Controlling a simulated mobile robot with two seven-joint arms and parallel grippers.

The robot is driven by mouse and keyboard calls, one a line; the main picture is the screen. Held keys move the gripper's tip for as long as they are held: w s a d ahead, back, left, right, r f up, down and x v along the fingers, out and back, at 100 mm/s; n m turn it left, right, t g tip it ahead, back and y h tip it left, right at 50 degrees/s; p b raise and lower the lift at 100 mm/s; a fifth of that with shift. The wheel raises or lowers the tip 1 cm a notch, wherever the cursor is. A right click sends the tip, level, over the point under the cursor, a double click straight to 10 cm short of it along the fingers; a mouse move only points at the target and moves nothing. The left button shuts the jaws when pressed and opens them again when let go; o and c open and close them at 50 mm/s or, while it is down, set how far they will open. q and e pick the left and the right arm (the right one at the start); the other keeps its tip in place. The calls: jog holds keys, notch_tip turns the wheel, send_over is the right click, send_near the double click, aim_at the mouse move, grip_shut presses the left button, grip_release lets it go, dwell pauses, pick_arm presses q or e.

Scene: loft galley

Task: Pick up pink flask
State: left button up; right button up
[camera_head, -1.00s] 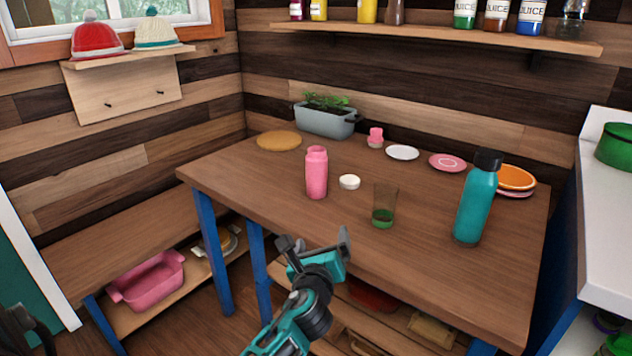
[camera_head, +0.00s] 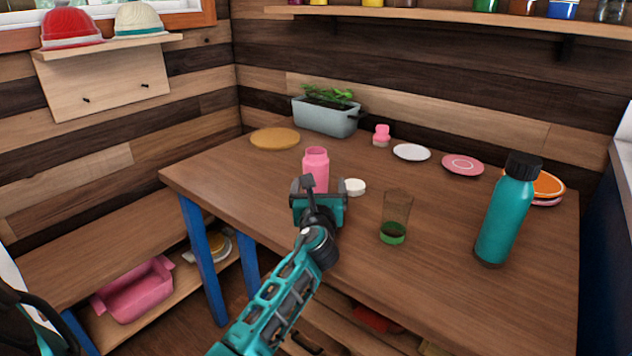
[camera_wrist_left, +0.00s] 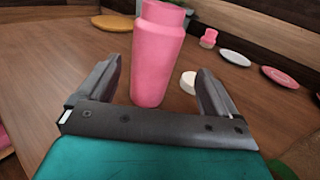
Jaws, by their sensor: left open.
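The pink flask (camera_head: 316,164) stands upright on the wooden table, its lower part hidden behind my left gripper (camera_head: 318,184) in the head view. In the left wrist view the flask (camera_wrist_left: 157,55) stands just beyond and between the two fingers of the left gripper (camera_wrist_left: 160,88). The fingers are open and apart from the flask, with a clear gap on the right. A white lid-like disc (camera_head: 354,187) lies on the table right of the flask. My right gripper is not seen.
Behind are a planter (camera_head: 327,117), a round board (camera_head: 275,139), a small pink item (camera_head: 381,136) and plates (camera_head: 411,152).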

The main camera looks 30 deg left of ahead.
aim_at(316, 174)
pick_arm(q)
jog(key=shift+w+a, duration=0.35)
jog(key=shift+w, duration=0.15)
jog(key=b+x, duration=0.1)
jog(key=x, duration=0.1)
jog(key=b+x, duration=0.1)
jog(key=x, duration=0.1)
jog(key=shift+a+f, duration=0.15)
jog(key=shift+a, duration=0.25)
jog(key=shift+w+a, duration=0.2)
jog(key=shift+w, duration=0.1)
jog(key=shift+c, duration=0.7)
jog(key=c, duration=1.1)
